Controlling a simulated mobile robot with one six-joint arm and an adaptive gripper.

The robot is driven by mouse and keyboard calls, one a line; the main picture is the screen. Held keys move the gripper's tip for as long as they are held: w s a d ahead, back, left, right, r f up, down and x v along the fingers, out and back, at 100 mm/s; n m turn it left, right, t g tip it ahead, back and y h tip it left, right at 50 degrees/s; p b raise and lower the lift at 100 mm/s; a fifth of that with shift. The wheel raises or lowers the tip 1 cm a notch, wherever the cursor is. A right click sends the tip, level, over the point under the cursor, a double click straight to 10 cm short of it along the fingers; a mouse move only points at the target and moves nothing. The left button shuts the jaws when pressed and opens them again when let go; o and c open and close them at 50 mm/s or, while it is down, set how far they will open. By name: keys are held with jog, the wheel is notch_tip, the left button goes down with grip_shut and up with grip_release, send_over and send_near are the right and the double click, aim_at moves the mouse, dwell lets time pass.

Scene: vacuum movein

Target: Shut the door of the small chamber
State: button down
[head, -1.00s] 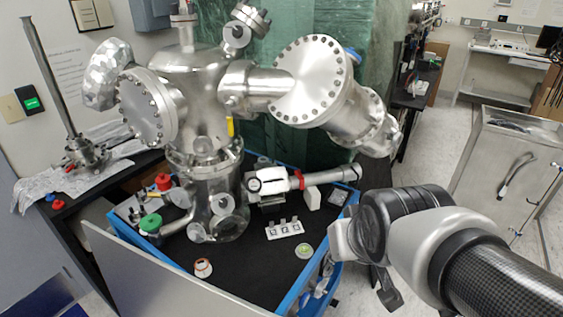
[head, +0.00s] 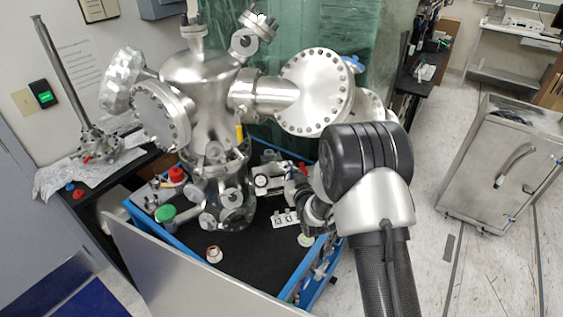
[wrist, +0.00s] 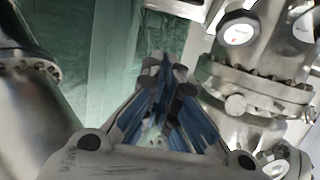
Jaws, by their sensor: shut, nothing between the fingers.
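The small chamber (head: 270,182), a silver unit with a white front label, sits on the black bench to the right of the big steel vessel's lower column. My arm and gripper hide its right side in the head view. I cannot make out its door or whether it stands open. My gripper (head: 303,188) is beside the small chamber's right end in the head view, partly behind my wrist; I cannot tell if they touch. In the wrist view my gripper (wrist: 166,68) shows blue-lined fingers, shut and empty. The small chamber cannot be clearly picked out there.
The big steel vessel (head: 203,85) with flanged ports stands over the bench; its large round flange (head: 316,92) overhangs near my arm. A white slotted holder (head: 285,220) and a copper-coloured ring part (head: 214,254) lie on the bench.

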jog(key=f, duration=0.1)
send_over(276, 173)
jog(key=s+d, duration=0.2)
jog(key=s, duration=0.1)
jog(key=shift+w+a+f+b, duration=0.1)
jog(key=shift+f+b, duration=0.1)
jog(key=shift+f, duration=0.3)
jog(key=shift+w+a+f+b, duration=0.1)
jog(key=shift+f+b, duration=0.05)
jog(key=shift+f, duration=0.35)
jog(key=shift+s+d+f, duration=0.1)
jog(key=shift+s+f, duration=0.1)
jog(key=shift+f, duration=0.4)
jog(key=shift+s+d+f, duration=0.1)
jog(key=shift+s+f, duration=0.15)
jog(key=shift+f, duration=0.3)
jog(key=shift+s+d+f, duration=0.1)
jog(key=shift+s+f, duration=0.1)
jog(key=shift+f, duration=0.4)
jog(key=shift+b, duration=0.3)
